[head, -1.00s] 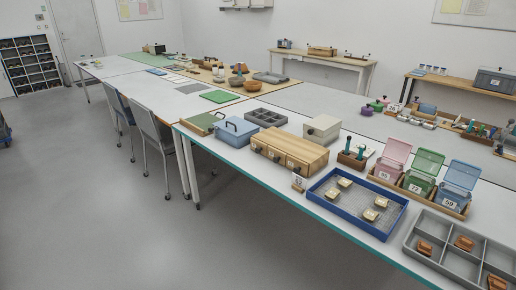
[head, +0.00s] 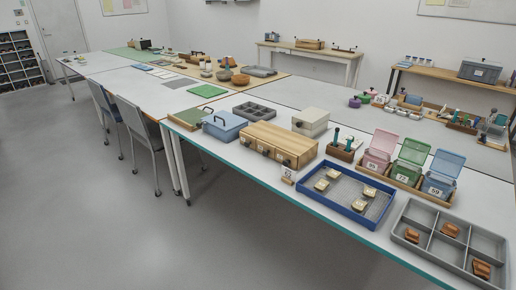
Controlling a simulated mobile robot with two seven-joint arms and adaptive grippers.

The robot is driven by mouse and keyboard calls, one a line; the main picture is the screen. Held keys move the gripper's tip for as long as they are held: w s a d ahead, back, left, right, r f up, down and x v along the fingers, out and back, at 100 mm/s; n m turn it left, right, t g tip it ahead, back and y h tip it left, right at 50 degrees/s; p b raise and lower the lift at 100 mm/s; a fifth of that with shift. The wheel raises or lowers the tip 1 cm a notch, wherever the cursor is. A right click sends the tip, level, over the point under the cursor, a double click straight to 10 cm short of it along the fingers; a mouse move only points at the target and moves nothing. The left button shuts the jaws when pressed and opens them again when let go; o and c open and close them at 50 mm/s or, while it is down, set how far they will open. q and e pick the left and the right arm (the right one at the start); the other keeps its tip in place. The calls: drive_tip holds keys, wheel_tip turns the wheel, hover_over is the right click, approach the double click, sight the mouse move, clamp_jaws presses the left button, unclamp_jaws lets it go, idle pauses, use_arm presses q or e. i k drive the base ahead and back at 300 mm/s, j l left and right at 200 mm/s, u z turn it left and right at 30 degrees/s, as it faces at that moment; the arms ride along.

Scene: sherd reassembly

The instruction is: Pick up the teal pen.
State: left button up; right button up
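No object can be told for certain as the teal pen. Two upright teal, stick-like items (head: 336,135) stand in a small dark wooden holder (head: 340,152) on the near table, behind the blue tray; they are too small to identify as pens or tools. Another wooden holder (head: 462,124) with small teal items stands farther back at the right. Neither of my grippers shows in the head view.
The long near table (head: 225,152) holds a wooden drawer box (head: 280,143), a blue tray (head: 347,192) with pale pieces, lidded pink, green and blue boxes (head: 411,160) and a grey compartment tray (head: 450,240) with brown sherds. Chairs (head: 140,135) stand at left; the floor (head: 90,220) is open.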

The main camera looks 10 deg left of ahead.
sight(350, 139)
drive_tip(key=i+l, duration=0.3)
drive_tip(key=l, duration=0.2)
drive_tip(key=i+l+z, duration=0.15)
drive_tip(key=i+l, duration=0.15)
drive_tip(key=l, duration=0.2)
